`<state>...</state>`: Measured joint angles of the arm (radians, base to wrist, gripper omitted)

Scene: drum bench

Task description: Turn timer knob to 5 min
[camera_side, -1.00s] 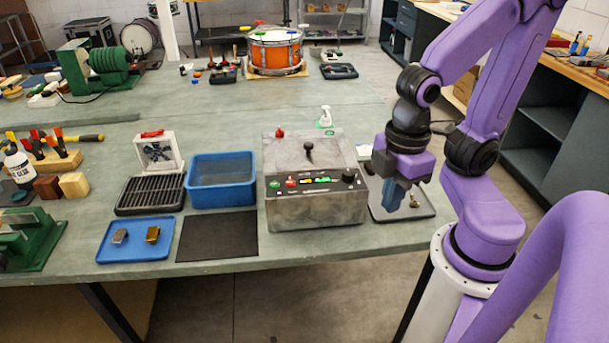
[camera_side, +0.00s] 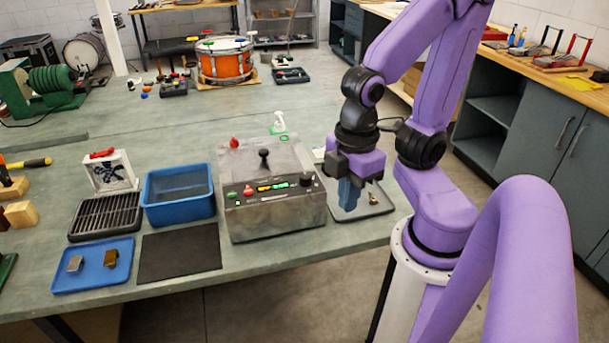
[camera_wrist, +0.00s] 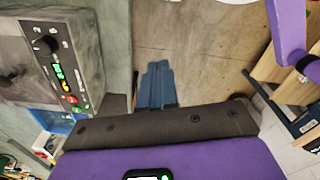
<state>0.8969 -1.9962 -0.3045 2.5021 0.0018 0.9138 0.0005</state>
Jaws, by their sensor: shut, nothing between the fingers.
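The grey machine (camera_side: 272,212) stands on the bench with a control panel on its front. Its black timer knob (camera_side: 307,179) is at the right end of the panel; in the wrist view the knob (camera_wrist: 46,45) shows with white marks around it, too small to read. Green and red buttons and lit displays sit beside it. In the wrist view the fingers (camera_wrist: 157,82) are together and empty, pointing past the bench edge over the floor.
A blue bin (camera_side: 180,207), a black rack (camera_side: 105,216), a black mat (camera_side: 180,253) and a blue tray (camera_side: 70,285) with two small blocks lie left. A lever (camera_side: 264,157) stands up from the machine's lid.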

